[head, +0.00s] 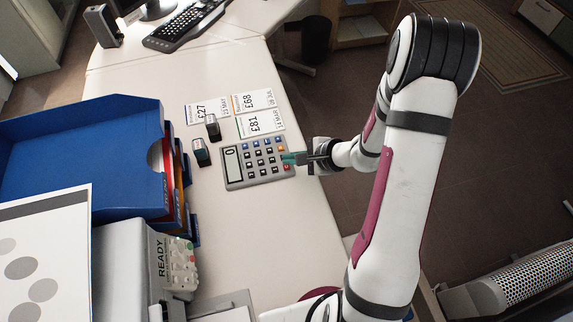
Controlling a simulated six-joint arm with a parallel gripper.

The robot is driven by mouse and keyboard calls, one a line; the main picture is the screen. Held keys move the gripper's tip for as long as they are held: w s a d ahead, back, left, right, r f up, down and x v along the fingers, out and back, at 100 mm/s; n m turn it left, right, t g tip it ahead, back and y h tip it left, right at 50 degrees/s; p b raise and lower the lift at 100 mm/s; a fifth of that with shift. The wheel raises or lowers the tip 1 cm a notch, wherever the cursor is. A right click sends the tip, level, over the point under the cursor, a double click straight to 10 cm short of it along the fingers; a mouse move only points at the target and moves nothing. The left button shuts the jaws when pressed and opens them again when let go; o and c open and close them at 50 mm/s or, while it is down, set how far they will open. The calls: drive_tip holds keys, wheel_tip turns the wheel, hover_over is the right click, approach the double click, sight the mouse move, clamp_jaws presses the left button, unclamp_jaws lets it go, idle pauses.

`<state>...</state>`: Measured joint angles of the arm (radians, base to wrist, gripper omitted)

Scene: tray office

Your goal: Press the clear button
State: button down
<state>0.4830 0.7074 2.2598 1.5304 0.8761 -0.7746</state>
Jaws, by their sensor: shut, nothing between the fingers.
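A grey calculator (256,163) lies on the white desk, its display showing "0" at its left end. Its keys are mostly dark, with some blue ones along the far edge and at least one orange or red one near its right end. The clear button's label is too small to read. My gripper (285,159) is shut and empty, with teal fingertips over the right end of the calculator's keypad. The fingertips hide some keys there. I cannot tell whether they touch a key.
A blue tray stack (80,150) and a machine marked READY (150,265) stand at the left. The desk (285,225) in front of the calculator is clear.

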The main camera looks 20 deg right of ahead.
sight(291, 170)
drive_tip(key=shift+r, duration=2.4)
